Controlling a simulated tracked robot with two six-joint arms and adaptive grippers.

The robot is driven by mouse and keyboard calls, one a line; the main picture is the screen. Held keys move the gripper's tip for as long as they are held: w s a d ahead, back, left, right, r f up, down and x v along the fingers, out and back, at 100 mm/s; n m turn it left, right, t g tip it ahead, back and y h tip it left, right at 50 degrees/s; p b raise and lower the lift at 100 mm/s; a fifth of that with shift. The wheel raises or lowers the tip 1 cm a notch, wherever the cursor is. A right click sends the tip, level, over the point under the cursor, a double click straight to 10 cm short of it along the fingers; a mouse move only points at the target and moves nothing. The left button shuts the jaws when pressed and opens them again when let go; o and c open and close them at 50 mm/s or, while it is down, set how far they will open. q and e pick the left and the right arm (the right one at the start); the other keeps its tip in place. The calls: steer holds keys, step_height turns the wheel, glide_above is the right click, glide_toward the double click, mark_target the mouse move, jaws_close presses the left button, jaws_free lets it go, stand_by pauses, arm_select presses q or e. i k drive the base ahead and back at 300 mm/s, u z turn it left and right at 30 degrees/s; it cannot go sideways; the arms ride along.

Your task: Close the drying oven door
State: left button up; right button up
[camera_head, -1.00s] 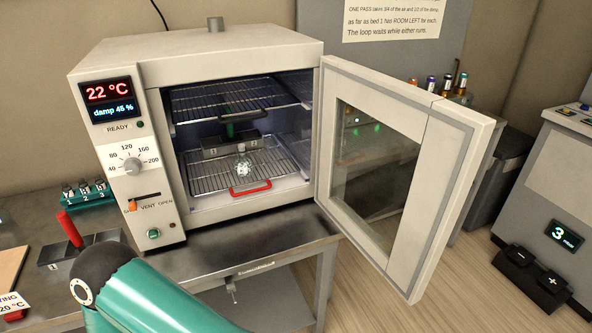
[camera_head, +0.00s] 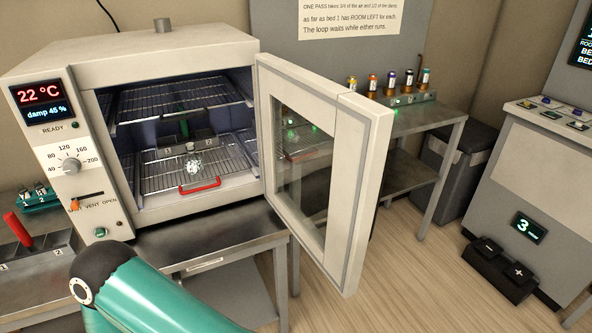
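The drying oven (camera_head: 150,53) stands on a metal table at the left, with its display reading 22 °C and damp 45 %. Its door (camera_head: 358,185) is wide open, hinged at the right side of the opening and swung out towards me, with a window in it. Inside are two wire racks. A grey block with a green handle and a white crumpled or faceted piece rest on the lower rack (camera_head: 235,172), which has a red handle (camera_head: 200,185) at its front. A teal and black link of my arm shows at the lower left. Neither gripper shows.
A metal side table (camera_head: 440,113) with several small bottles stands behind the door. A dark bin (camera_head: 452,165) and a grey console (camera_head: 545,170) with a black pedal box (camera_head: 500,268) are at the right. The wooden floor right of the door is clear.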

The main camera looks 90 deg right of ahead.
mark_target(361, 127)
steer(key=k, duration=1.9)
steer(key=u, duration=1.4)
steer(key=i, duration=0.1)
steer(key=z, duration=3)
steer(key=i, duration=1.25)
steer(key=u, duration=0.3)
steer(key=k, duration=0.25)
steer(key=z, duration=0.25)
